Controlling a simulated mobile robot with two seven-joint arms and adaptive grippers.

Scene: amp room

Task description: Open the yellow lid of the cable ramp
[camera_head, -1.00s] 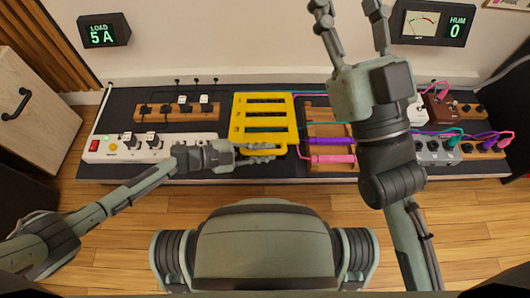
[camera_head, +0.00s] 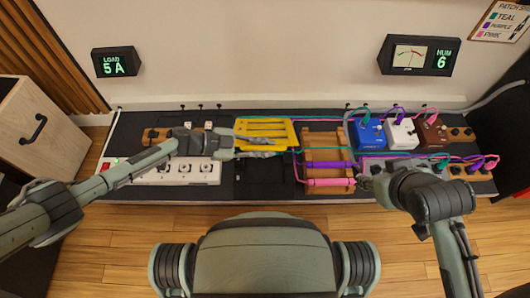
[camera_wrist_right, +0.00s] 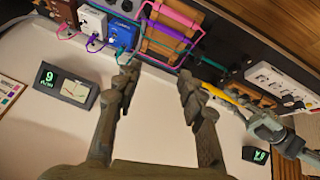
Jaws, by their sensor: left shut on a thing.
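The yellow lid (camera_head: 265,130) of the cable ramp stands tilted up at the middle of the dark bench in the head view. A dark ramp base (camera_head: 262,180) shows in front of and below it. My left gripper (camera_head: 275,147) is shut on the front edge of the yellow lid. Part of the lid's front edge is hidden by the fingers. A yellow strip of the lid also shows in the right wrist view (camera_wrist_right: 240,92). My right gripper (camera_head: 366,180) is low at the bench's front, right of the wooden cable rack. Its fingers are apart and empty in the right wrist view (camera_wrist_right: 158,76).
A wooden rack (camera_head: 328,145) with purple and pink cables stands right of the lid. Blue (camera_head: 368,133), white (camera_head: 402,132) and brown (camera_head: 433,133) pedals sit further right. A white power strip (camera_head: 180,172) lies left. The meter (camera_head: 416,56) reads HUM 6.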

